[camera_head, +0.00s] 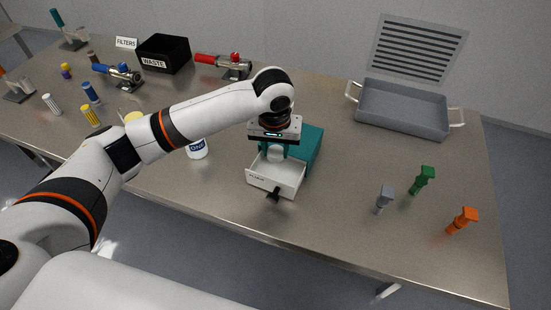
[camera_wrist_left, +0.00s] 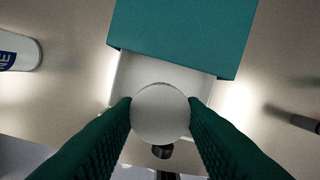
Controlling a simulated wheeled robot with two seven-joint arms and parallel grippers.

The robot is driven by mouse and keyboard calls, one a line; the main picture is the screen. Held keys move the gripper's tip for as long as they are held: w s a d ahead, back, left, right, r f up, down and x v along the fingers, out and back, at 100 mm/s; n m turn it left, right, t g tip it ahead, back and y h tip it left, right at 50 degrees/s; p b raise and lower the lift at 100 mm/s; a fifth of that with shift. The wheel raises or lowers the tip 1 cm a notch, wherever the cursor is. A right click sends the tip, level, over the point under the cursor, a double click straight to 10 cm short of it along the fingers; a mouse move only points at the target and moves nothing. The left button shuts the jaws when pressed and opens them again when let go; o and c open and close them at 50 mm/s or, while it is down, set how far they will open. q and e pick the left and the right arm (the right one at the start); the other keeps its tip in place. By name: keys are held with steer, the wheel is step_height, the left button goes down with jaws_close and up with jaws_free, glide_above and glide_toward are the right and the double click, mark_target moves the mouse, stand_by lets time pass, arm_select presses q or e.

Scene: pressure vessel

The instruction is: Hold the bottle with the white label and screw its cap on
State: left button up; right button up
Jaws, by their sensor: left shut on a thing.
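My left gripper (camera_head: 276,150) is over the open white drawer of a small teal cabinet. In the left wrist view its green fingers (camera_wrist_left: 160,115) are shut on a round white piece (camera_wrist_left: 160,113), which looks like a cap seen from above. The piece also shows in the head view (camera_head: 275,154), over the drawer. A white bottle (camera_head: 197,149) with a blue marking stands on the table left of the cabinet, its upper part hidden behind my left arm. Part of it shows at the left wrist view's left edge (camera_wrist_left: 18,52). My right gripper is not in view.
The teal cabinet (camera_head: 312,147) has its drawer (camera_head: 288,182) pulled out. A grey tray (camera_head: 405,108) lies at the back right. Grey (camera_head: 384,198), green (camera_head: 422,180) and orange (camera_head: 463,220) handled pieces stand at the right. A black waste bin (camera_head: 163,53) and several tools stand at the left.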

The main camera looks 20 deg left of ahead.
arm_select(q)
steer(key=shift+r, duration=0.2)
steer(key=shift+s+a, duration=0.2)
steer(key=shift+s, duration=0.2)
steer(key=s+a+m+b, duration=0.1)
steer(key=s+a+b, duration=0.1)
steer(key=s, duration=1.1)
steer(key=shift+a+r+m+b, duration=0.2)
steer(key=shift+a+m+b, duration=0.2)
steer(key=shift+a, duration=0.45)
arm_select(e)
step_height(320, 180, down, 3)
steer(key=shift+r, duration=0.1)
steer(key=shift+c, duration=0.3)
